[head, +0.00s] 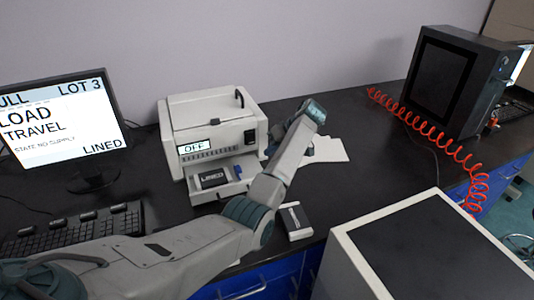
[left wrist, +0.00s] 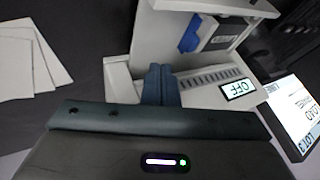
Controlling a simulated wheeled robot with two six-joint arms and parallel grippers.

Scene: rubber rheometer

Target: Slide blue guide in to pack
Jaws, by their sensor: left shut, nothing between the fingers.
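The blue guide (left wrist: 190,36) stands in the pale tray (left wrist: 172,5) of the white instrument, beside the grey pack marked LINED (head: 213,178). In the head view the guide (head: 238,171) is a small blue piece at the pack's right, with a gap between them. The pack's dark edge also shows in the left wrist view (left wrist: 226,34). My left gripper (left wrist: 161,72) is shut and empty, its fingertips close to the guide; I cannot tell whether they touch. In the head view my forearm hides its fingertips. My right gripper is out of view.
The white instrument (head: 207,112) reads OFF. A second small pack (head: 295,221) lies on the black bench near its front edge. White sheets (head: 328,150) lie to the right. A monitor (head: 62,125) and keyboard (head: 75,230) are at left; a red coiled hose (head: 440,132) is at right.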

